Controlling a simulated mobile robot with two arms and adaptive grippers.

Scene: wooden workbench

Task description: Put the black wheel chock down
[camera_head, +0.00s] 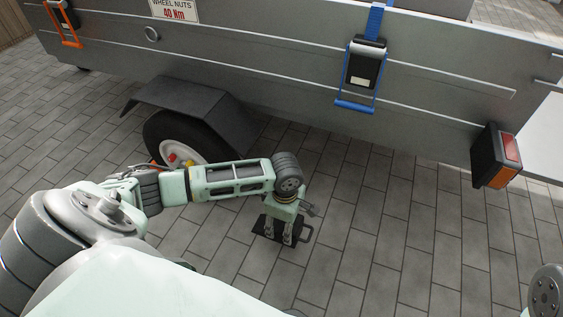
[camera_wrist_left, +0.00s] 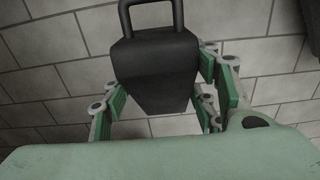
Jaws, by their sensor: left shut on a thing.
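The black wheel chock (camera_head: 268,228) is a dark block with a loop handle. It is low over the grey paving in the head view, right of the trailer wheel. In the left wrist view the chock (camera_wrist_left: 155,70) sits between the green finger pads, handle at the top. My left gripper (camera_head: 281,230) is shut on it; it also shows in the left wrist view (camera_wrist_left: 165,98). I cannot tell whether the chock touches the ground. My right gripper is not in view.
A grey trailer (camera_head: 270,60) stands across the back, with a wheel (camera_head: 180,138) under a dark mudguard (camera_head: 190,98). A blue strap with a ratchet (camera_head: 363,70) hangs on its side. A red tail light (camera_head: 496,157) is at the right. Paving (camera_head: 400,240) right of the gripper is clear.

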